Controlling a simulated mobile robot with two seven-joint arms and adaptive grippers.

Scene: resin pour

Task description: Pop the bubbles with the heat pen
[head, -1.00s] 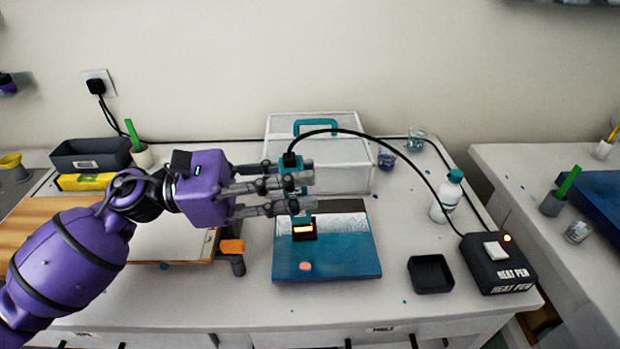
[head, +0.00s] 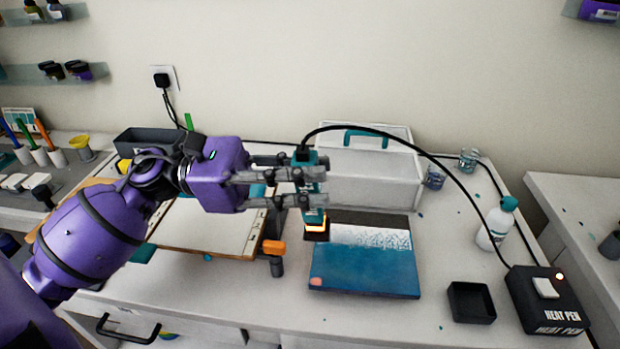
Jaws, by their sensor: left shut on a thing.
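My left gripper (head: 308,182) is shut on the teal heat pen (head: 309,158), which it holds upright with its glowing orange tip (head: 316,224) pointing down. The tip is over the upper left corner of the blue resin panel (head: 370,267); I cannot tell whether it touches. The panel has a white band with pale bubble-like marks (head: 385,238) along its far side and a pink spot (head: 317,282) at its near left corner. A black cord runs from the pen to the black heat pen box (head: 548,300), whose light glows red. My right gripper is not in view.
A white case with a teal handle (head: 370,175) stands behind the panel. A small black tray (head: 471,302) and a white bottle (head: 496,224) stand to the right. A clipboard-like board (head: 208,226) with an orange clamp (head: 273,247) lies left of the panel.

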